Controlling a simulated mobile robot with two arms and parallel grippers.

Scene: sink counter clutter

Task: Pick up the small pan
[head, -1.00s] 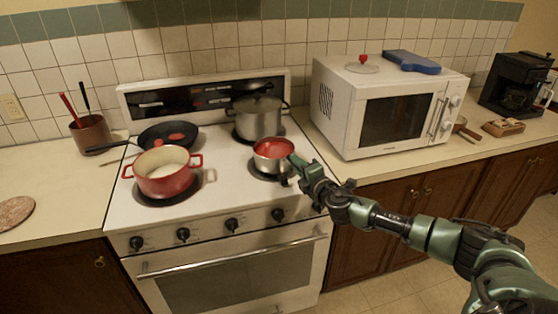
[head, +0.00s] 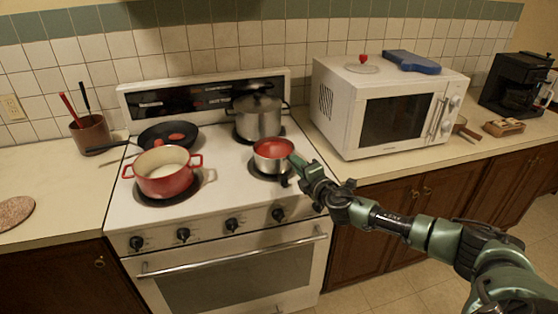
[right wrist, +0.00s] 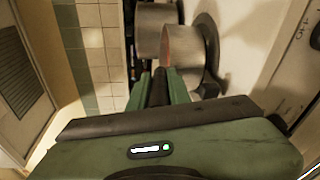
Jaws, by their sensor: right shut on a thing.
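The small pan (head: 272,161), silver outside and red inside, is at the front right burner of the stove, upright. I cannot tell whether its base touches the burner. My right gripper (head: 294,161) comes in from the right and is shut on the small pan's handle. In the right wrist view, the fingers (right wrist: 160,80) close around the dark handle, with the metal side of the pan (right wrist: 183,50) just beyond them. Most of the handle is hidden by the gripper. My left gripper is not in view.
A red pot (head: 165,183) stands front left on the stove, a black frying pan (head: 168,133) behind it, and a lidded steel pot (head: 259,122) behind the small pan. A white microwave (head: 335,105) stands close on the right counter. The stove's front middle is clear.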

